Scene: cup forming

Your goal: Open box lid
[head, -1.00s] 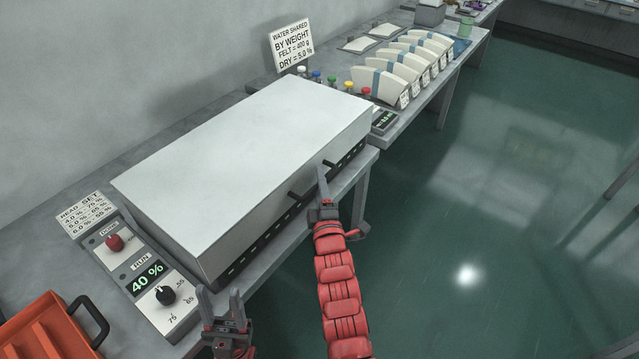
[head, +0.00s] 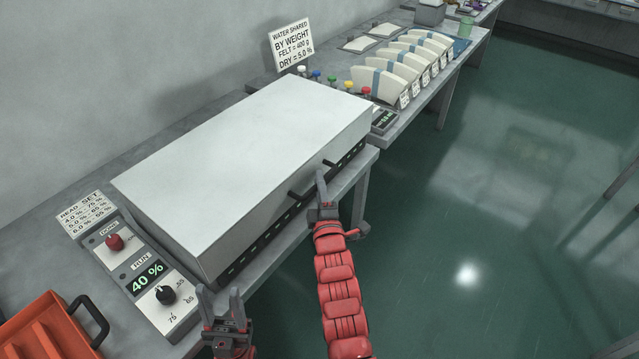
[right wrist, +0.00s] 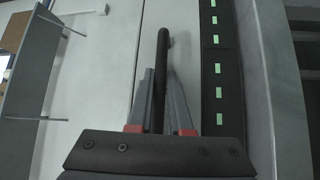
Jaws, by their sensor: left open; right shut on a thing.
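The large grey box (head: 240,160) sits on the bench with its flat lid down. A dark bar handle (head: 300,194) runs along its front, above a dark slotted strip (head: 262,240). My right gripper (head: 321,184) is at the handle. In the right wrist view, its fingers (right wrist: 160,100) stand on either side of the black handle bar (right wrist: 162,60) and are shut on it. My left gripper (head: 221,305) is open and empty, in front of the box's near left corner. The middle of the handle is partly hidden by my right gripper.
A control panel (head: 128,262) with a red knob, a black knob and a 40 % display stands left of the box. An orange tray (head: 45,335) is at the lower left. White fan-shaped pieces (head: 400,68) and a sign (head: 291,45) are behind. The floor at right is clear.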

